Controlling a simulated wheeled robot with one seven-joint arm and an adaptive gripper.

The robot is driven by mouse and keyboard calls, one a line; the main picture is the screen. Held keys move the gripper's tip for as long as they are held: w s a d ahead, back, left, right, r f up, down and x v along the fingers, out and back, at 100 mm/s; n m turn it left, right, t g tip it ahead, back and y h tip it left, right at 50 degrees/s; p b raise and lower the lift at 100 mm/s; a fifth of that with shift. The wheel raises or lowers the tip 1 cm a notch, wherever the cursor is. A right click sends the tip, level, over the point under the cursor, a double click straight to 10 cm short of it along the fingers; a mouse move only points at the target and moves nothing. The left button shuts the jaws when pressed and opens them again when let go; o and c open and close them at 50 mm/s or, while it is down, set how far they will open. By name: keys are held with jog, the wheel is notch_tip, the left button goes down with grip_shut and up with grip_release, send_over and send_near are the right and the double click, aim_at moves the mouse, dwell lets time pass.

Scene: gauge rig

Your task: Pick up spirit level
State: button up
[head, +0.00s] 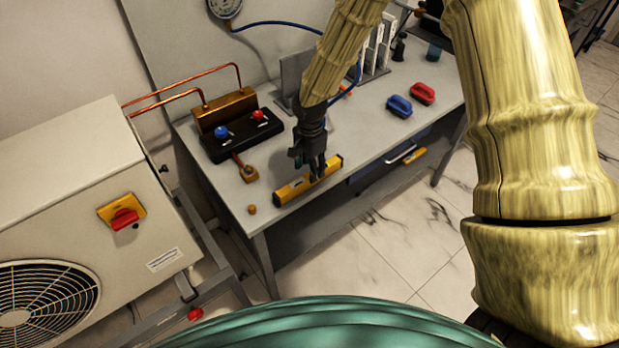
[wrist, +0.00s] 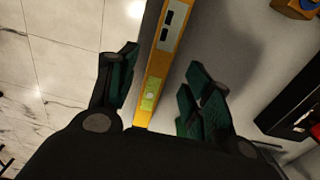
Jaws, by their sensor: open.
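The spirit level (head: 292,190) is a yellow bar lying near the front edge of the grey table (head: 350,178) in the head view. In the wrist view the spirit level (wrist: 165,62) runs lengthwise between my open fingers, with a green vial and a grey panel showing. My gripper (head: 316,172) is directly over the level, reaching down from above. In the wrist view my gripper (wrist: 157,90) has one finger on each side of the bar, with gaps visible. I cannot tell the exact height of the fingertips.
A black manifold (head: 240,135) with blue and red knobs stands behind the level. A small brass fitting (head: 248,174) and a brass cap (head: 252,209) lie to the left. Blue (head: 399,106) and red (head: 422,94) handled items lie to the right. The table's front edge is close.

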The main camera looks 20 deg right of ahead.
jog(key=shift+s+f+p, duration=0.1)
jog(key=shift+f+p, duration=0.7)
jog(key=shift+f, duration=1.25)
grip_shut()
